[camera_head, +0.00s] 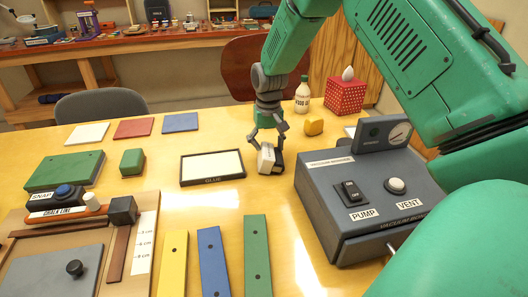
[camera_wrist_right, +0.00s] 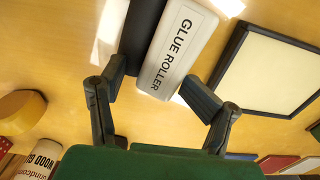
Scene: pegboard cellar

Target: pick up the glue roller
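The glue roller (camera_head: 266,159) is a small white block with a dark side, on the yellow table near the middle of the head view. In the right wrist view the glue roller (camera_wrist_right: 178,45) shows its "GLUE ROLLER" label. My right gripper (camera_head: 267,147) points down over it, with a finger on each side. In the wrist view the right gripper (camera_wrist_right: 160,88) has its fingers spread, with the roller between and beyond the tips. I cannot tell if either tip touches it. My left gripper is not in view.
A dark-framed white pad marked GLUE (camera_head: 213,179) lies just left of the roller. A grey vacuum box (camera_head: 325,212) stands to the right. Coloured strips (camera_head: 213,262) lie in front.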

